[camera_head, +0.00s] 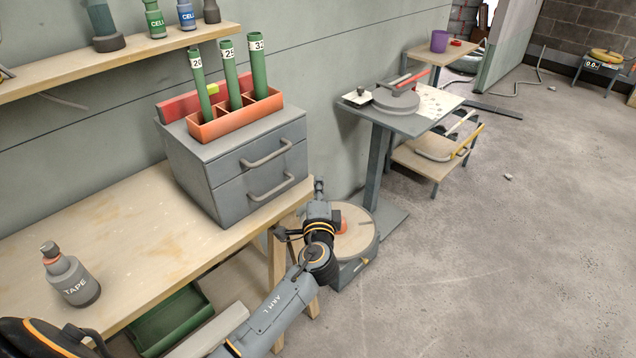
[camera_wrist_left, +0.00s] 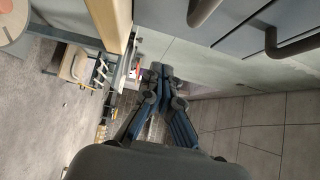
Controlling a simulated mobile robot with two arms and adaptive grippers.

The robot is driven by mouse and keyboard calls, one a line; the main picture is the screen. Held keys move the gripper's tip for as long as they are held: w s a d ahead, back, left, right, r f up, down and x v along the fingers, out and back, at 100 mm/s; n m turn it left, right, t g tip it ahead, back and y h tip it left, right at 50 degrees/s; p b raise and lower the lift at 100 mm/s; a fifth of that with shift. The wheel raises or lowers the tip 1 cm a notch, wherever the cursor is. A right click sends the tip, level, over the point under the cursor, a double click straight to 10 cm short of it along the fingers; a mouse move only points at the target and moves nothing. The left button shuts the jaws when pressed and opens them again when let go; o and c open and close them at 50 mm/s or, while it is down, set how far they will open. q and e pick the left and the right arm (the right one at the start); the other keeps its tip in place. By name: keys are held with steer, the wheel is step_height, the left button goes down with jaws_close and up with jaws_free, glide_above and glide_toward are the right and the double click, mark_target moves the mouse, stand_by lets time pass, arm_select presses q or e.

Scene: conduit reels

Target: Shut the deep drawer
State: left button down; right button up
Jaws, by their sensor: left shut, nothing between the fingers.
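A grey two-drawer cabinet (camera_head: 195,168) stands on the wooden bench against the wall. Its upper drawer (camera_head: 240,166) and lower drawer (camera_head: 236,203) each have a grey bar handle. Both fronts look about flush with the cabinet; a small gap cannot be told. My left gripper (camera_head: 319,184) is just right of the cabinet, past the bench end, apart from the handles. In the left wrist view my left gripper (camera_wrist_left: 161,72) has its fingers together and empty, with a drawer handle (camera_wrist_left: 290,48) to the upper right. My right gripper is not seen.
An orange tray (camera_head: 232,118) with green tubes sits on the cabinet. A grey TAPE bottle (camera_head: 72,282) stands on the bench (camera_head: 130,240). A round-topped reel (camera_head: 352,232) is on the floor beyond my arm. A grey stand (camera_head: 405,122) is further right. Open floor lies at the right.

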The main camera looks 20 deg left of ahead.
arm_select(q)
steer(key=v, duration=0.7)
steer(key=shift+s+f+b, duration=0.3)
steer(key=shift+s+b, duration=0.05)
steer(key=shift+s, duration=0.05)
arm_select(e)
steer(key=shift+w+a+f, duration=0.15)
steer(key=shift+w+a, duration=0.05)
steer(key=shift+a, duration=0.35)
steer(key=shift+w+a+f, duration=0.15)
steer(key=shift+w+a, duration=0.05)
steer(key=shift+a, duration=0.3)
